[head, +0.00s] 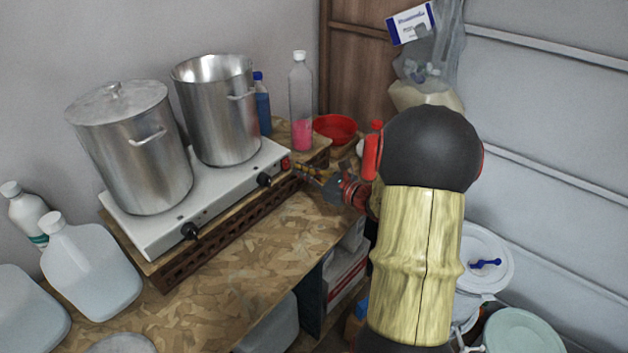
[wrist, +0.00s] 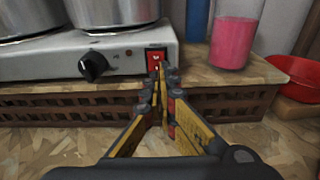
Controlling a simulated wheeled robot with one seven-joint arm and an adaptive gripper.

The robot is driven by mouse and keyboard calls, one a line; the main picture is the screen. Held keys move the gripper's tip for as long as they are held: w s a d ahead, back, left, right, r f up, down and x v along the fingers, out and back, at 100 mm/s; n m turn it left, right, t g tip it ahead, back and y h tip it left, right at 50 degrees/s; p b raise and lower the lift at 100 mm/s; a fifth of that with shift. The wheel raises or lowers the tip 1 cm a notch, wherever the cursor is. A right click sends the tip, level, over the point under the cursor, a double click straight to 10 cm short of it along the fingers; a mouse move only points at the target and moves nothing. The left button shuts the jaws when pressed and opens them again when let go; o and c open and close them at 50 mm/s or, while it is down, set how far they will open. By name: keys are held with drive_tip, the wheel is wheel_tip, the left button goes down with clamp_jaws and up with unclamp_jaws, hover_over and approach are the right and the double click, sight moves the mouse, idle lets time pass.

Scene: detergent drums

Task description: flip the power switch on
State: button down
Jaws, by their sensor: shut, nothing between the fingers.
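The power switch (wrist: 157,60) is a small red rocker at the right end of the hot plate's front face. In the head view it is the red patch (head: 285,162) on the white hot plate (head: 160,231). My gripper (wrist: 161,68) is shut and empty, its yellow and black fingers pointing at the switch. The fingertips overlap the lower part of the switch in the wrist view; I cannot tell whether they touch it. In the head view my gripper (head: 300,168) reaches in from the right at the hot plate's right end.
Two steel pots (head: 130,150) (head: 216,112) stand on the hot plate. Black knobs (head: 190,231) (head: 264,180) are on its front. A bottle with pink liquid (head: 301,105) and a red bowl (head: 335,128) stand to the right. The board in front (head: 235,270) is clear.

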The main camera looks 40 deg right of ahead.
drive_tip(key=shift+w+a+f, duration=0.1)
drive_tip(key=shift+w, duration=0.85)
drive_tip(key=shift+f+b, duration=0.1)
drive_tip(key=shift+b, duration=0.25)
